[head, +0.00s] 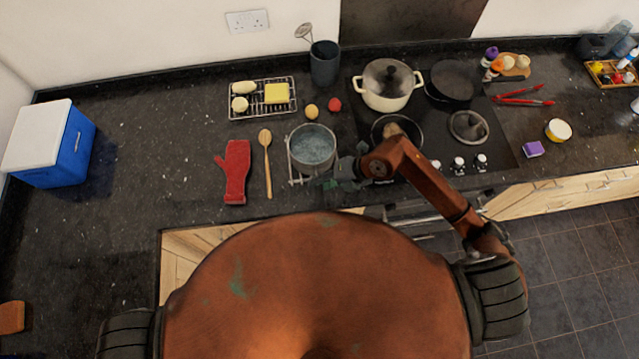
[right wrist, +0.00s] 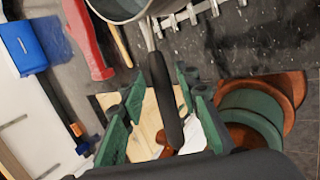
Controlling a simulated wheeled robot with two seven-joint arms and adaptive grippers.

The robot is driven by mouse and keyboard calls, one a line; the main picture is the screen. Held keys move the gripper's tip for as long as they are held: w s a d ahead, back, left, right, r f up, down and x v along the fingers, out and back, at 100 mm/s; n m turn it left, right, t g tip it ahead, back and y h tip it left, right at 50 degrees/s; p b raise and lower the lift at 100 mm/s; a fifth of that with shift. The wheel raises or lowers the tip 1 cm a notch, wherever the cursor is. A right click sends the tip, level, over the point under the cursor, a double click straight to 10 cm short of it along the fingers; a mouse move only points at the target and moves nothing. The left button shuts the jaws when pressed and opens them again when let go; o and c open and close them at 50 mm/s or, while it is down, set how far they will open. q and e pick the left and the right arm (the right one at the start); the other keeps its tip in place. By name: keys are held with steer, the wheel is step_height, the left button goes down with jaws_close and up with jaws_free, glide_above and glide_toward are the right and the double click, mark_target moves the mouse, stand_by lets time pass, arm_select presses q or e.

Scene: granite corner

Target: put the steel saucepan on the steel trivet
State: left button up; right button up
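The steel saucepan (head: 311,149) sits over the steel trivet (head: 294,182), whose bars show past the pan's left and front edges. Most of the trivet is hidden under the pan. In the right wrist view the pan's edge (right wrist: 122,8) and the trivet (right wrist: 188,16) show at the top. The pan's black handle (right wrist: 166,100) runs between the fingers of my right gripper (head: 342,180). Gaps show on both sides of the handle, so the gripper (right wrist: 165,90) is open around it. My left gripper is out of view.
A wooden spoon (head: 267,165) and red mitt (head: 235,172) lie left of the pan. A wire rack (head: 287,107) with food is behind. The hob, right, holds a cream pot (head: 385,100) and dark pans. A blue cooler (head: 70,150) stands far left, with clear counter before the mitt.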

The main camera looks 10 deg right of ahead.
steer(key=b+v, duration=0.1)
steer(key=v, duration=0.9)
steer(key=shift+d+r, duration=0.2)
steer(key=shift+r, duration=0.05)
steer(key=shift+s+a, duration=0.1)
